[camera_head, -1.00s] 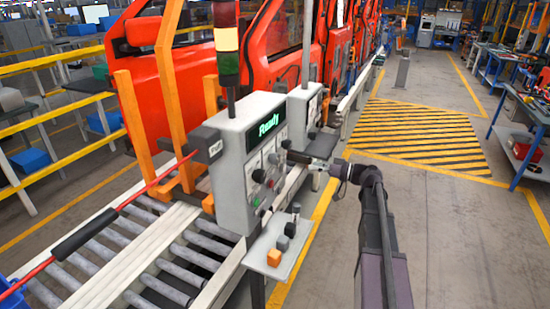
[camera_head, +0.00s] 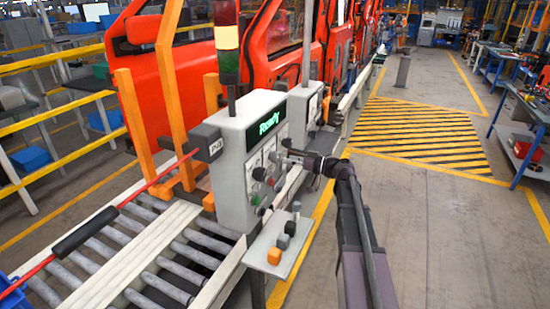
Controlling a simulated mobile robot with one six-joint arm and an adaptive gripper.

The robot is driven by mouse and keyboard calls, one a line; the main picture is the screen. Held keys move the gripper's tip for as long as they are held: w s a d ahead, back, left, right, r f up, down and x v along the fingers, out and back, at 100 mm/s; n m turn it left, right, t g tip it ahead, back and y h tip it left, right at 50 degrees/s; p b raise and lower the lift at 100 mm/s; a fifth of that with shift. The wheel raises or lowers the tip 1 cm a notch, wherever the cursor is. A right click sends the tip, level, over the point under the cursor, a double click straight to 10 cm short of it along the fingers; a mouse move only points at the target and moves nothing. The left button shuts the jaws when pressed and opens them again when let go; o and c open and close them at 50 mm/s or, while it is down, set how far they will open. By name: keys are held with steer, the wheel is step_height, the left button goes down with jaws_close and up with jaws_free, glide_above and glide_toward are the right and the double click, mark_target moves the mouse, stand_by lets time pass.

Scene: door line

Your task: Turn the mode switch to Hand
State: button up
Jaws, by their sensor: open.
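The grey control box (camera_head: 231,178) stands beside the roller line, with a lit green display (camera_head: 268,123) on its front face. Below the display are several small controls, among them a dark round knob (camera_head: 259,174) and a green button (camera_head: 254,198). Labels are too small to read, so I cannot tell which control is the mode switch or where it points. My gripper (camera_head: 286,155) is at the right part of the panel face, level with the upper controls. It is open, its fingertips small and dark against the panel; I cannot tell whether they touch a control.
A signal tower (camera_head: 227,55) rises above the box. A second grey box stands just behind.

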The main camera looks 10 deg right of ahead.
mark_target(279, 157)
steer(key=shift+x, duration=2.5)
steer(key=c, duration=1.1)
